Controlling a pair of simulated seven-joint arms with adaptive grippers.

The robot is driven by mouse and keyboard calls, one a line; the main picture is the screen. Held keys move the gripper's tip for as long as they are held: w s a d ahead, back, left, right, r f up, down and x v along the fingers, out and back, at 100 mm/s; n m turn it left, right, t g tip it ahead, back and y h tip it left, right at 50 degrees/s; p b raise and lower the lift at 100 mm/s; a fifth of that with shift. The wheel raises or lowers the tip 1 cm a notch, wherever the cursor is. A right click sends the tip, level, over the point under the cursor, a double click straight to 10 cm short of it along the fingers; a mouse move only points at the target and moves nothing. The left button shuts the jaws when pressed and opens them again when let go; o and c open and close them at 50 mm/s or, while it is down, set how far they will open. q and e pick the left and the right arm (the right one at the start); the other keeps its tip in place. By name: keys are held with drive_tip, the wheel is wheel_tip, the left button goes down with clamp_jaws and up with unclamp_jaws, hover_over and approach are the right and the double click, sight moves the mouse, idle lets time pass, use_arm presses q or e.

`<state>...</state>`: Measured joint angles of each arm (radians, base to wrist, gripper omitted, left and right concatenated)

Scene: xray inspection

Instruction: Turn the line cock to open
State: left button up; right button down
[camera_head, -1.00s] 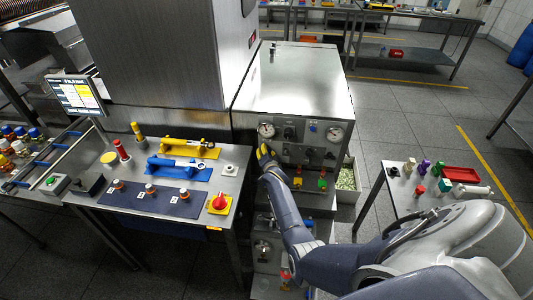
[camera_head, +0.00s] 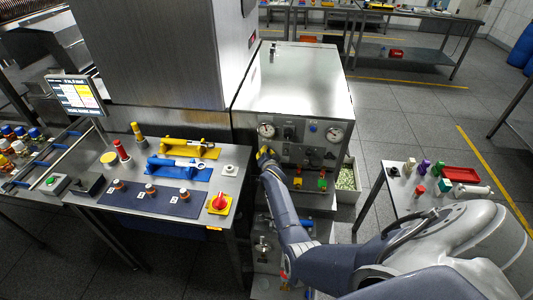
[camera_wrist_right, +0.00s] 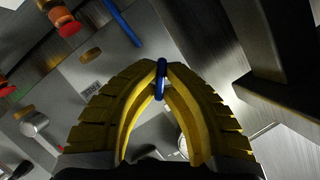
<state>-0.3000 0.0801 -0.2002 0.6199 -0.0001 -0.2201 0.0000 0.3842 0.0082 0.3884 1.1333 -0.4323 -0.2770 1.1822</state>
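My right gripper (camera_head: 264,151) is in front of the left part of the steel cabinet's front panel. In the right wrist view its yellow fingers (camera_wrist_right: 161,72) curve together at the tips around a narrow blue handle (camera_wrist_right: 161,80). Both fingertips appear to touch the handle. It looks like the line cock's lever, seen nearly edge-on; its mount is mostly hidden. In the head view the gripper hides this handle. The left gripper is not in view.
The steel cabinet (camera_head: 297,82) has gauges (camera_head: 335,133) and knobs on its front. A table with blue and yellow fixtures (camera_head: 179,170) and a red knob (camera_head: 220,201) stands left. A small table with a red tray (camera_head: 459,174) stands right. Red-orange knobs (camera_wrist_right: 68,25) are near the gripper.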

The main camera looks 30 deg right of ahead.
drive_tip(key=n+g+h, duration=0.1)
drive_tip(key=n+g, duration=0.1)
drive_tip(key=n, duration=0.1)
drive_tip(key=shift+w+a, duration=0.1)
drive_tip(key=shift+a, duration=0.05)
drive_tip(key=shift+n+g+h, duration=0.4)
drive_tip(key=shift+n+h, duration=0.2)
drive_tip(key=shift+n, duration=0.4)
drive_tip(key=shift+n+h, duration=0.3)
drive_tip(key=c, duration=1.5)
unclamp_jaws()
